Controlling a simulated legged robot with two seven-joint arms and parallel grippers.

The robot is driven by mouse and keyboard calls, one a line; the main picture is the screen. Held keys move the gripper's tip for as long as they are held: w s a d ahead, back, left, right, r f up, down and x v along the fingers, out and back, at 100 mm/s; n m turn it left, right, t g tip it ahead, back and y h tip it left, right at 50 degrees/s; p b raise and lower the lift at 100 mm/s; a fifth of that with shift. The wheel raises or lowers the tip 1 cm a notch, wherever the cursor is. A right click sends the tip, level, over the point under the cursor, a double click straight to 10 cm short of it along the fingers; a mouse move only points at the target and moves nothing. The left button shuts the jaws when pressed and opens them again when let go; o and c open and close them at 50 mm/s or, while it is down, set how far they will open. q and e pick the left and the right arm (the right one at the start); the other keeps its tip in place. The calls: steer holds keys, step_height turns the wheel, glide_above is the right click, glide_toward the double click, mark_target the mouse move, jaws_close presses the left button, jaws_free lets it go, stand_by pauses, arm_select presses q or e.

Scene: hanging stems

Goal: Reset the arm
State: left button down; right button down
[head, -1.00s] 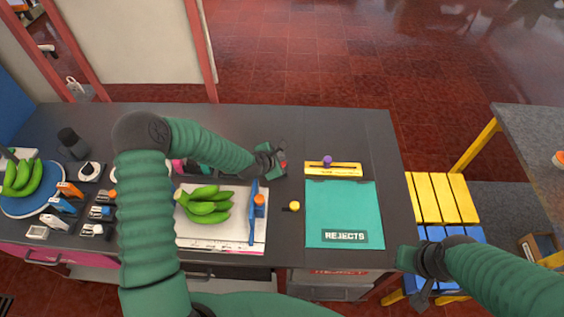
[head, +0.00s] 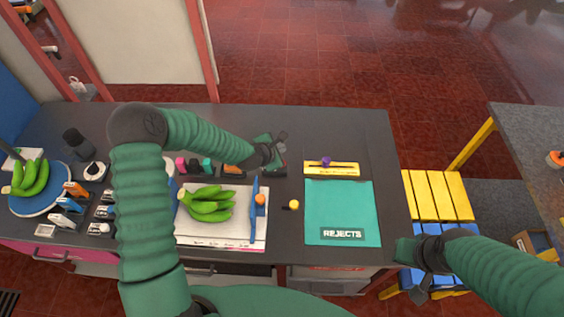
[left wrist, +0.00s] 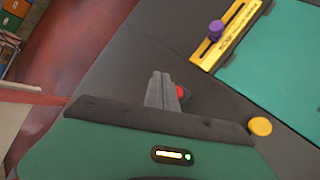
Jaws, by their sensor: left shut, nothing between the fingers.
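My left gripper (head: 281,138) hangs over the dark counter, behind the white tray and to the left of the teal mat. In the left wrist view its grey fingers (left wrist: 160,92) are together and hold nothing. A small red knob (left wrist: 180,91) shows just beside the fingers there; whether they touch cannot be told. My right gripper (head: 420,288) is at the lower right, beside the counter and over the blue slats; its jaw opening is unclear.
A white tray (head: 243,242) holds green bananas (head: 208,205) and a blue bar (head: 253,212). The teal REJECTS mat (head: 338,205) has a yellow slider plate (head: 331,168) behind it. A yellow knob (head: 294,204) sits between. A blue round plate (head: 23,210) with bananas stands left.

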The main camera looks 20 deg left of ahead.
stand_by(0.3)
arm_select(q)
steer(key=s+r+m+g+b, duration=0.2)
steer(key=s+m+g+b, duration=0.1)
steer(key=s+m, duration=0.9)
steer(key=s+d+r+m+g+y+b, duration=0.1)
steer(key=s+r+m+g+b, duration=0.1)
steer(key=s+m, duration=1.1)
steer(key=shift+s+d+r+g+b, duration=0.15)
steer(key=shift+s+d+g+b, duration=0.2)
steer(key=shift+s+g, duration=0.95)
steer(key=shift+s+a+t, duration=0.15)
steer(key=shift+s+t, duration=0.2)
steer(key=shift+t, duration=0.15)
